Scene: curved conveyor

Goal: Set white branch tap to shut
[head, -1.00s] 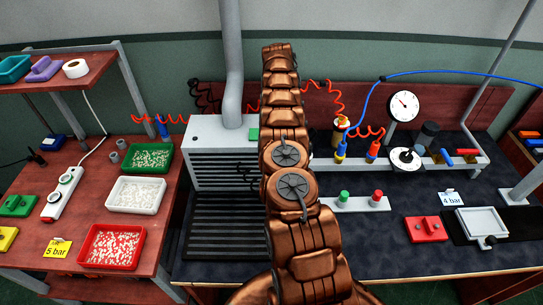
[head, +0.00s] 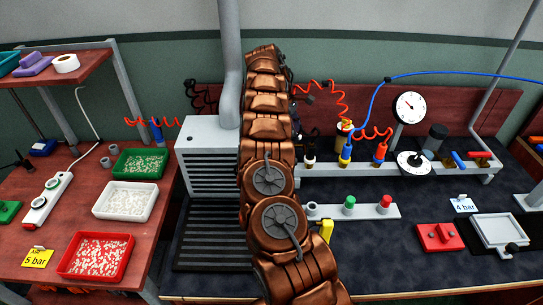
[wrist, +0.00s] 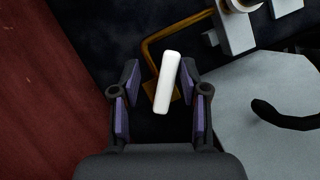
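In the wrist view a white lever (wrist: 167,82), which looks like the white branch tap, lies between the fingers of my gripper (wrist: 160,101). Its upper end leans slightly to the right in the picture. The fingers are open, with purple pads on either side and a visible gap to the lever on both sides, wider on the left. A bent brass-coloured pipe (wrist: 150,50) runs behind the lever. In the head view my arm hides the lever, and I cannot make out the gripper clearly.
The grey manifold (head: 330,170) carries white, yellow and red fittings (head: 380,152), a dial gauge (head: 410,107) and blue and red levers (head: 480,155). A blue hose (head: 375,104) and coiled red hoses hang nearby. In the wrist view, a white fitting (wrist: 240,4) stands at upper right.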

